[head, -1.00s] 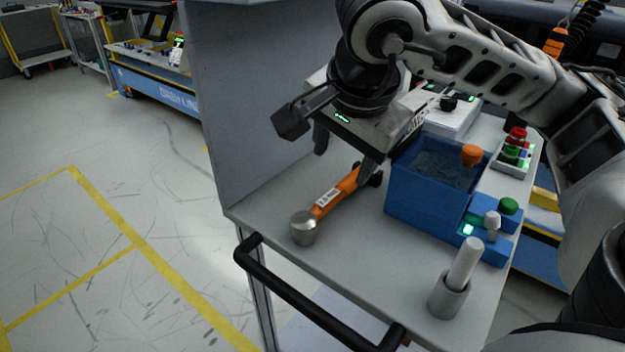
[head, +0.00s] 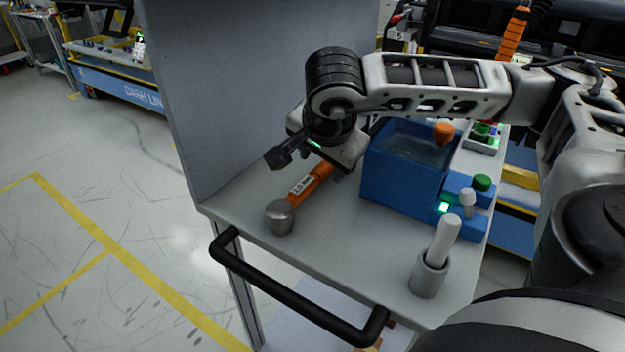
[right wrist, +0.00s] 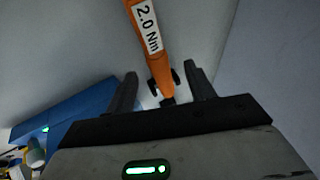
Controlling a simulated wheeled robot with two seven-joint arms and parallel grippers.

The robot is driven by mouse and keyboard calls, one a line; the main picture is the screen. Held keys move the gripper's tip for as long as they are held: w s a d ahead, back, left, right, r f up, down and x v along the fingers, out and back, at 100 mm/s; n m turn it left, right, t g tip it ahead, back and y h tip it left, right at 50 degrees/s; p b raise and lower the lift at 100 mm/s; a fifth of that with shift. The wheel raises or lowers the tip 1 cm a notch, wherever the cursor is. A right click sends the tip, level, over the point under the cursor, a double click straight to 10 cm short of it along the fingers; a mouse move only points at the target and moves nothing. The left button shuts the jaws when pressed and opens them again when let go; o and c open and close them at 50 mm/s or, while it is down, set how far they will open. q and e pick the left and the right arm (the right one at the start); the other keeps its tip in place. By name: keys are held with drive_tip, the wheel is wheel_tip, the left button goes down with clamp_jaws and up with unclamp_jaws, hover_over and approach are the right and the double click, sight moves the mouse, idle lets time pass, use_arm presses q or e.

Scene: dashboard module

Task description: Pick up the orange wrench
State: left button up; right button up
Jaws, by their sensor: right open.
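The orange wrench (head: 311,184) lies on the grey cart top (head: 345,255), with a white label and a round metal head towards the front left edge. Its far end is hidden under my right gripper in the head view. In the right wrist view the wrench (right wrist: 154,55) shows a "2.0 Nm" label, and its dark end lies between the fingers. My right gripper (right wrist: 160,82) is open, with one finger on each side of that end and gaps on both sides. My left gripper is not in view.
A blue bin (head: 400,178) stands right of the wrench, with a small blue button box (head: 465,215) beside it. A grey cylinder in a holder (head: 432,270) stands at the front right. A grey panel (head: 240,90) rises at the left. A black handle (head: 290,305) runs along the front.

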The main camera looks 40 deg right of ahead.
sight(322, 167)
drive_tip(key=x, duration=0.3)
drive_tip(key=shift+f, duration=0.3)
clamp_jaws()
